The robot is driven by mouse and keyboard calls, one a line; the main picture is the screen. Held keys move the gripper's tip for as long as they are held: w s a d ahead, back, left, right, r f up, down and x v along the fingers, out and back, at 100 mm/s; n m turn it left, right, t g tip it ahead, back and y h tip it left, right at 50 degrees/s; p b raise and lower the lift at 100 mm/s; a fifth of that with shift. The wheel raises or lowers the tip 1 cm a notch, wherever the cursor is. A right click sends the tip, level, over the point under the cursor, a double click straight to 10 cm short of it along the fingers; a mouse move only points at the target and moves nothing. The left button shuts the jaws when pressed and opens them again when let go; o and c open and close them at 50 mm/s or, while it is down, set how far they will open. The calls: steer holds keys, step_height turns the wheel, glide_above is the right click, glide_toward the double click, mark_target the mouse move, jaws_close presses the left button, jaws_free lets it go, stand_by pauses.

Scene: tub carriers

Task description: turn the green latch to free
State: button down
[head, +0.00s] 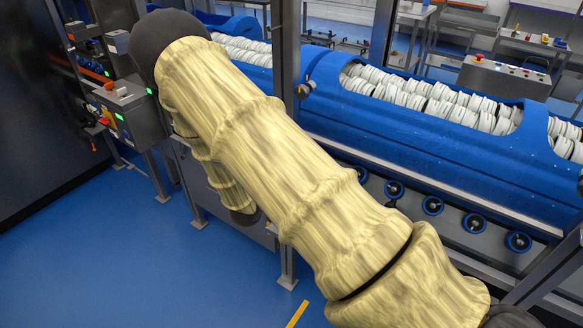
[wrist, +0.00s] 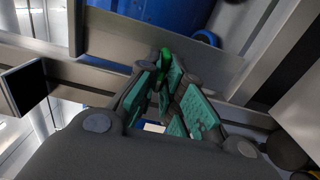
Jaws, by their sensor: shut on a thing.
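The green latch (wrist: 165,57) shows in the wrist view, just beyond my fingertips at the upper middle. Only a small upright green part of it is visible; the rest is hidden by the fingers. My gripper (wrist: 164,78) has teal-padded fingers that come together on the latch. In the head view my arm in its pale yellow cover crosses the middle, and neither the latch nor the gripper can be made out there. Whether the latch stands at locked or free cannot be told.
A grey metal plate and rails (wrist: 110,38) lie close around the fingers in the wrist view, with a blue tub (wrist: 165,12) behind. In the head view, blue tubs (head: 400,118) hold many white discs. A grey control box (head: 130,112) stands at left. Blue floor (head: 130,250) is clear.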

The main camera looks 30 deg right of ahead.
steer(key=c, duration=1.5)
jaws_free()
steer(key=shift+w+d+r, duration=0.1)
steer(key=shift+r, duration=0.2)
steer(key=v, duration=1.2)
steer(key=shift+f, duration=0.35)
